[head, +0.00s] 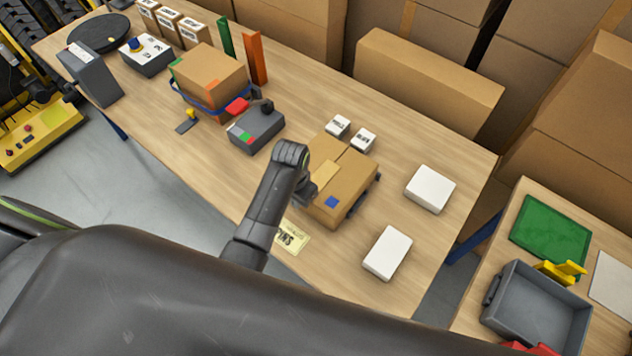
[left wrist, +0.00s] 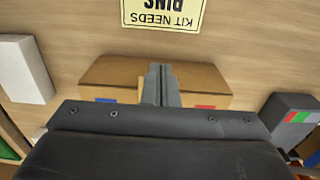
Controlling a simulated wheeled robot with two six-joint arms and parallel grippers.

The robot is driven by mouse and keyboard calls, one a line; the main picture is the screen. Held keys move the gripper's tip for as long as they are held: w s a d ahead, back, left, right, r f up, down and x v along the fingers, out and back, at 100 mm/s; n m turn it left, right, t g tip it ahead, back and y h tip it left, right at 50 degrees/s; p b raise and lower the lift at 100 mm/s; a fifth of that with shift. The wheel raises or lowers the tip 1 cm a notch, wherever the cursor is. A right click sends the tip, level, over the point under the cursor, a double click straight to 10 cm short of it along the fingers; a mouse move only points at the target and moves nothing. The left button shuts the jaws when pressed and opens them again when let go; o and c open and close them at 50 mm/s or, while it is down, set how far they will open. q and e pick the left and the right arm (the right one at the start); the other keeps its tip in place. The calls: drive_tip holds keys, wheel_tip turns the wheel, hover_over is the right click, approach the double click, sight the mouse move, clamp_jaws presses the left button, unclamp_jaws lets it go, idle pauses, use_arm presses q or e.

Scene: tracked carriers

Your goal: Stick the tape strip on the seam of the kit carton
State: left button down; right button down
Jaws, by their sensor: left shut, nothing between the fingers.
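The kit carton (head: 350,181) is a closed brown box near the middle of the table, with a dark seam line and a blue patch on it. A lighter tan strip (head: 326,173), which looks like the tape strip, lies on its top; part is hidden by my gripper. My left gripper (head: 307,190) is shut and empty, at the carton's near left side. In the left wrist view its shut fingers (left wrist: 160,72) overlap the carton (left wrist: 205,80); I cannot tell whether they touch it. My right gripper is not in view.
A yellow card (head: 291,238) lies before the carton. Two small white boxes (head: 350,133) stand behind it, and two white blocks (head: 430,189) lie to its right. A grey device (head: 256,130) and a strapped carton (head: 210,78) stand left. A grey tray (head: 535,310) is at right.

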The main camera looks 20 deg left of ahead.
use_arm(q)
drive_tip(key=shift+w+d+b, duration=0.15)
drive_tip(key=shift+w+d, duration=0.1)
drive_tip(key=shift+w, duration=0.45)
drive_tip(key=shift+w+d+b, duration=0.15)
drive_tip(key=shift+w+d, duration=0.15)
drive_tip(key=shift+w, duration=0.45)
drive_tip(key=shift+w+d+b, duration=0.15)
drive_tip(key=shift+w+d, duration=0.1)
drive_tip(key=shift+w, duration=0.45)
drive_tip(key=shift+s+a+p, duration=0.2)
drive_tip(key=shift+s+p, duration=0.3)
drive_tip(key=shift+p, duration=0.1)
drive_tip(key=shift+r, duration=3.5)
